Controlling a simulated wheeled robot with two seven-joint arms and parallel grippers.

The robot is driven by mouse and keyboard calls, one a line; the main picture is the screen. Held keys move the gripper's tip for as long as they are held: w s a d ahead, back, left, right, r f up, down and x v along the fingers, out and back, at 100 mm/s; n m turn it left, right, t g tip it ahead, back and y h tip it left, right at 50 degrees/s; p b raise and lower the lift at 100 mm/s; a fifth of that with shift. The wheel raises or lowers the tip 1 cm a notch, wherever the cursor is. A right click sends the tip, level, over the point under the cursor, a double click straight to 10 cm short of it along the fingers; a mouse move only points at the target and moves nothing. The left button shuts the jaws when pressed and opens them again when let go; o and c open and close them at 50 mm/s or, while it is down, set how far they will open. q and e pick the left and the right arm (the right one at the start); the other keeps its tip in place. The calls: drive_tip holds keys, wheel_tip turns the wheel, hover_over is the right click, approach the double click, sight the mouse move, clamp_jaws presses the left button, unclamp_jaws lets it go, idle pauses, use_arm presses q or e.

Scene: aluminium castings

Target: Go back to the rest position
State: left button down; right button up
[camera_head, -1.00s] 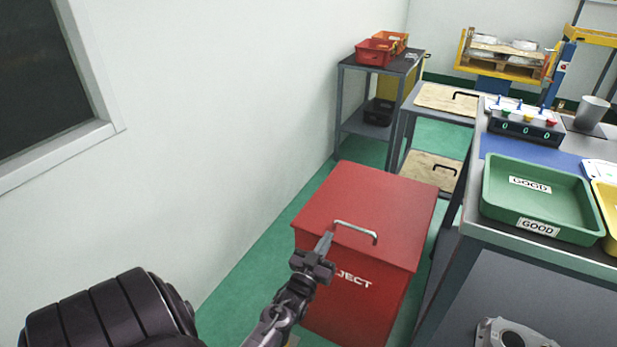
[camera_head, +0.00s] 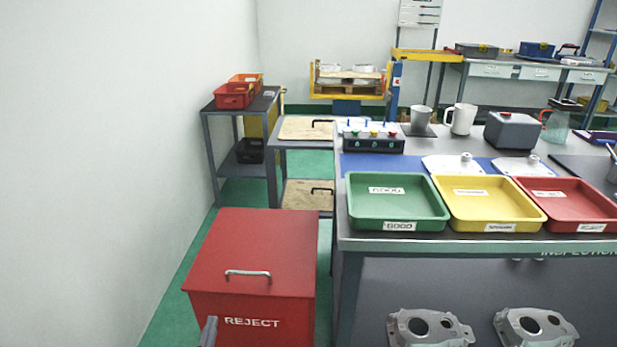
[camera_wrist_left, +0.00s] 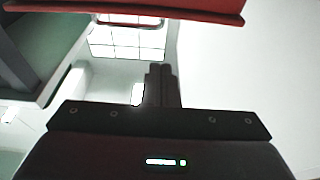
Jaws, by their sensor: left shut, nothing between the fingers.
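My left gripper (camera_head: 209,331) shows only as a dark tip at the bottom edge of the head view, in front of the red REJECT bin (camera_head: 255,255). In the left wrist view the fingers (camera_wrist_left: 161,68) are together, shut with nothing between them. The bin's red edge (camera_wrist_left: 130,8) and its handle cross the top of that view. The bin's lid is closed, with a metal handle (camera_head: 248,273) on it. The gripper tip is apart from the handle, lower in the picture. My right gripper is not in view.
The inspection table (camera_head: 345,243) carries a green tray (camera_head: 398,222), a yellow tray (camera_head: 487,212) and a red tray (camera_head: 570,205). A shelf cart (camera_head: 208,106) with red bins stands at the back left. Green floor (camera_head: 172,310) shows beside the bin.

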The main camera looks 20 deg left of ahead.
use_arm(q)
drive_tip(key=shift+f, duration=0.1)
